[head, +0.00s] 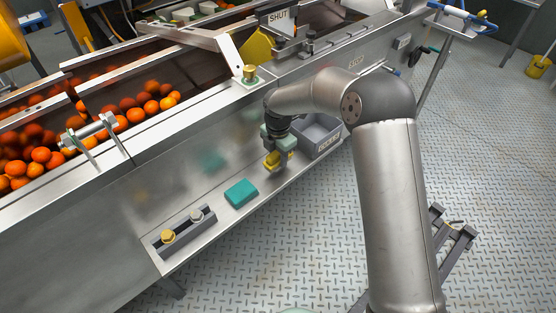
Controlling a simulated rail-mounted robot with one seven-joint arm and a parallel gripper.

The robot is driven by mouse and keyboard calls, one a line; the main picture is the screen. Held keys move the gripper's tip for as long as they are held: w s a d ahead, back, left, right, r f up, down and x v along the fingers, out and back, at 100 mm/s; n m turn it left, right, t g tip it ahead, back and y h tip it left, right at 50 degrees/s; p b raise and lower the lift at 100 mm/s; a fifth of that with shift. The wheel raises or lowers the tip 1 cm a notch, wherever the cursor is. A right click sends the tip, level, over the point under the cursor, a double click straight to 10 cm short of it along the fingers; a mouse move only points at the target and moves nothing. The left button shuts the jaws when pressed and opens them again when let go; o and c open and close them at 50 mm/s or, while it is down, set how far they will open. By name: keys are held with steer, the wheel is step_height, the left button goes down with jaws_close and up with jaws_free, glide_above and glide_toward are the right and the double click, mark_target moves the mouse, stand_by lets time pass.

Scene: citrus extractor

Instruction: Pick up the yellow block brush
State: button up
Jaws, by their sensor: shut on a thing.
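The yellow block brush (271,161) is in my gripper (279,158), over the steel shelf (222,223) along the front of the machine. My gripper is shut on the brush, and its fingers hide part of it. The view is too small to tell whether the brush still touches the shelf. A teal block (241,193) lies on the shelf to the left of my gripper.
A grey bin (327,141) with a label stands on the shelf just right of my gripper. A dark holder (176,242) with two knobs sits at the shelf's left end. Oranges (40,155) fill the trough above. Bare shelf lies around the teal block.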

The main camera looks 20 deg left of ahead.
steer(key=s+d+r+p, duration=0.1)
steer(key=s+d+r, duration=0.5)
steer(key=s+r, duration=0.4)
steer(key=shift+s+d, duration=0.25)
steer(key=shift+s, duration=0.95)
